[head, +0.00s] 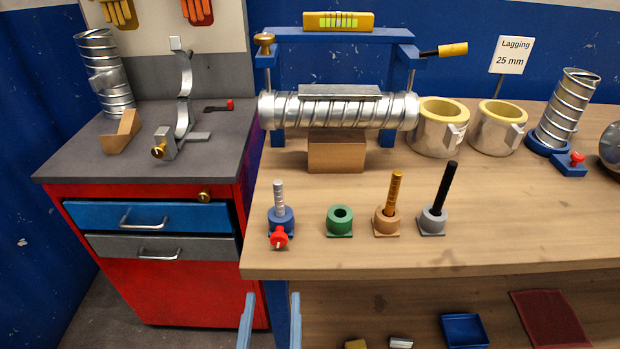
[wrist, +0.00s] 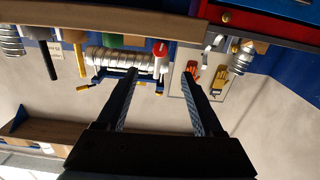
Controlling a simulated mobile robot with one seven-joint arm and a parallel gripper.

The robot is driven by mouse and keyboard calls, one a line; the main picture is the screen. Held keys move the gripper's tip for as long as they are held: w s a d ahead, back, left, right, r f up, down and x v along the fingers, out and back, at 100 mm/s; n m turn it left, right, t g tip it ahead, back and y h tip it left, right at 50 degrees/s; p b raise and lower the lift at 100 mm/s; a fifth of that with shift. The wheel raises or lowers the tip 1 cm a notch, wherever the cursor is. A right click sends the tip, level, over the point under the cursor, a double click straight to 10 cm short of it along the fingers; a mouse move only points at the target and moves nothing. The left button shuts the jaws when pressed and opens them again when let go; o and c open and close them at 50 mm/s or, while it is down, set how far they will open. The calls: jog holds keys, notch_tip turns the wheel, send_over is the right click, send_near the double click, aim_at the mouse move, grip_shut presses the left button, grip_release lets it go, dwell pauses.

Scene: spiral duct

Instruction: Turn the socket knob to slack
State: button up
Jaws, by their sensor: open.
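In the head view, a blue socket (head: 281,219) stands near the bench's front left, holding an upright silver ribbed rod (head: 279,193). A red knob (head: 279,238) is on its front. A second blue socket (head: 540,145) at the back right holds a leaning spiral duct (head: 568,108) and has a red knob (head: 577,159). Which knob the task means is not clear. My gripper (head: 270,312) is open and empty, its two fingers showing below the bench's front edge, apart from both knobs. In the wrist view my gripper (wrist: 158,80) is open, with a red part (wrist: 160,48) beyond the fingertips.
Green (head: 340,221), tan (head: 386,221) and grey (head: 432,221) sockets stand in a row; the latter two hold upright rods. A silver duct (head: 340,112) lies behind under a blue frame (head: 340,36). A red cabinet (head: 190,285) stands left. The front right bench top is clear.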

jog(key=w+d+r+m+t+h+b, duration=0.1)
jog(key=w+d+r+m+t+b, duration=0.15)
jog(key=r+b, duration=0.35)
jog(key=w+d+r+m+t+h+b, duration=0.1)
jog(key=w+d+r+t+h+b, duration=0.15)
jog(key=r+b, duration=0.45)
jog(key=s+r+n+t+y+b, duration=0.1)
jog(key=s+r+t+b, duration=0.1)
jog(key=r, duration=0.5)
jog(key=s+r+n+t+y+b, duration=0.2)
jog(key=s+r+b, duration=0.2)
jog(key=r, duration=0.3)
jog(key=shift+s+d+r, duration=0.2)
jog(key=shift+s, duration=0.35)
jog(key=shift+w+y, duration=0.1)
jog(key=shift+y, duration=0.15)
